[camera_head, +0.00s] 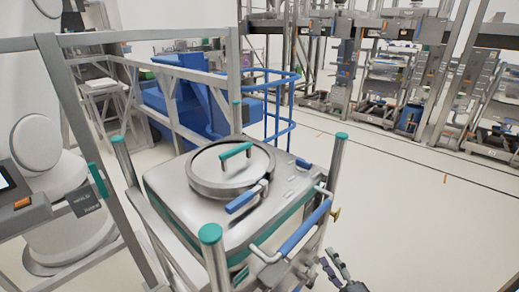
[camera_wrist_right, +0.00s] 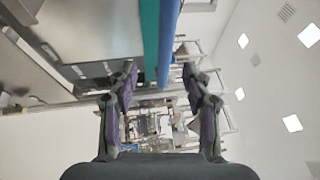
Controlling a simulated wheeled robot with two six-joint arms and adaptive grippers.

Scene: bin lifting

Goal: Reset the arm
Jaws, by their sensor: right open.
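A steel bin (camera_head: 165,195) with a round lid (camera_head: 205,182) stands in the middle of the head view. The lid has a teal handle (camera_head: 236,151). A blue bar handle (camera_head: 305,228) runs along the bin's right side. My right gripper (camera_head: 334,264) is at the bottom of the head view, just right of that handle and apart from it. In the right wrist view the same gripper (camera_wrist_right: 160,85) is open, with nothing between its fingers. A blue bar (camera_wrist_right: 170,40) and a teal strip (camera_wrist_right: 150,35) show beyond its fingertips. My left gripper is not in view.
Upright posts with teal caps (camera_head: 210,233) stand at the bin's corners. A metal frame (camera_head: 85,110) and a white robot arm (camera_head: 40,145) are at left. A blue machine (camera_head: 185,105) stands behind. The floor (camera_head: 420,215) at right is clear.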

